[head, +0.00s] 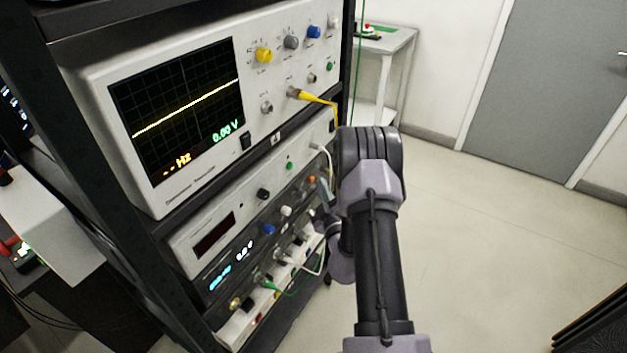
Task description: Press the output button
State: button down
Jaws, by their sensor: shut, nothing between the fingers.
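The rack holds an oscilloscope (190,100) on top, with a yellow sloping trace and "0.00 V" on its screen. Below it is a unit with a dark red display (215,233), a black knob (263,193) and a small green button (290,165). Lower still, a unit with a blue-lit display (232,264) has a blue knob (268,229), a white knob (286,211) and a small orange button (311,181). I cannot read which one is the output button. My gripper (324,193) is shut and empty, close to the orange button; whether it touches is unclear.
A yellow cable (318,98) hangs from the oscilloscope. White and green leads (296,289) loop from the lower units. A small table (383,45) stands behind the rack.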

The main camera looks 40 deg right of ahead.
jog(key=shift+w, duration=0.1)
dwell(0.5)
jog(key=shift+w+a+p, duration=0.15)
jog(key=shift+w+p, duration=0.2)
jog(key=shift+p, duration=0.05)
jog(key=s+d+b, duration=0.1)
jog(key=s+d, duration=0.1)
jog(key=s, duration=0.4)
jog(key=shift+s+d, duration=0.2)
jog(key=shift+d, duration=0.1)
dwell(0.5)
